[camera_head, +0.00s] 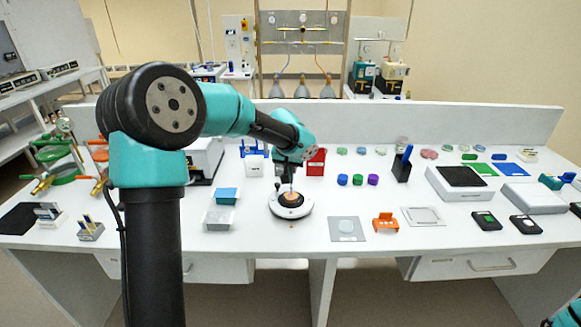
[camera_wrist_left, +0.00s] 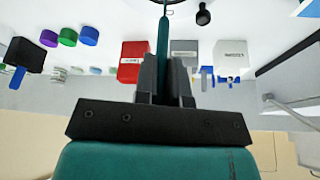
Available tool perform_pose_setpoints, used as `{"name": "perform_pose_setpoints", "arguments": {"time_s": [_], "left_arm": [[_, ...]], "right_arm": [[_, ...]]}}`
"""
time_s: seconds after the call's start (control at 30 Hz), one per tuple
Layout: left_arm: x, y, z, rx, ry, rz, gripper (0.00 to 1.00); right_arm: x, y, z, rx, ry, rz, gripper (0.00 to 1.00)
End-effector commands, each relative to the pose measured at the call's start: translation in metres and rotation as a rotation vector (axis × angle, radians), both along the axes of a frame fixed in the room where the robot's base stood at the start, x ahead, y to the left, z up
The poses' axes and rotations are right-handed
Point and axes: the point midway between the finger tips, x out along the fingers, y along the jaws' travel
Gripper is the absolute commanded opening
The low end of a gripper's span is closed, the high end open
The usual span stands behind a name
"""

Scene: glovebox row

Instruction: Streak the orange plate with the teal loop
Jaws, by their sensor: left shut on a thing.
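The orange plate (camera_head: 291,199) shows as a tan-orange disc on a round white and black stand (camera_head: 291,212) at the middle of the bench. My left gripper (camera_head: 289,181) points down just above it. In the left wrist view, my left gripper (camera_wrist_left: 166,85) is shut on the teal loop (camera_wrist_left: 163,45), held by its teal handle. Its thin wire end (camera_wrist_left: 169,11) shows near the top edge. In the head view the tip is over the plate, but I cannot tell whether it touches. My right gripper is out of view.
A red box (camera_head: 316,162) and a white box (camera_head: 255,166) stand behind the plate. A blue-topped tray (camera_head: 227,196) lies to its left. A grey square with a pale disc (camera_head: 346,229) and an orange rack (camera_head: 385,223) lie to the front right. Purple, green and blue caps (camera_head: 357,180) stand to the right.

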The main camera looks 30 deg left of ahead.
Motion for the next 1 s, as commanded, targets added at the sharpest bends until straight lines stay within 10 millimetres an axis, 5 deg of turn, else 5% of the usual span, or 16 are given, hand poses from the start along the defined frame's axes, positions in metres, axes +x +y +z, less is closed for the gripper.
{"name": "perform_pose_setpoints", "arguments": {"time_s": [1.0], "left_arm": [[0.0041, -0.0066, 0.0000, 0.000, 0.000, 0.001, 0.00]], "right_arm": [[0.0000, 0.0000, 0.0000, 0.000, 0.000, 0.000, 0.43]]}}
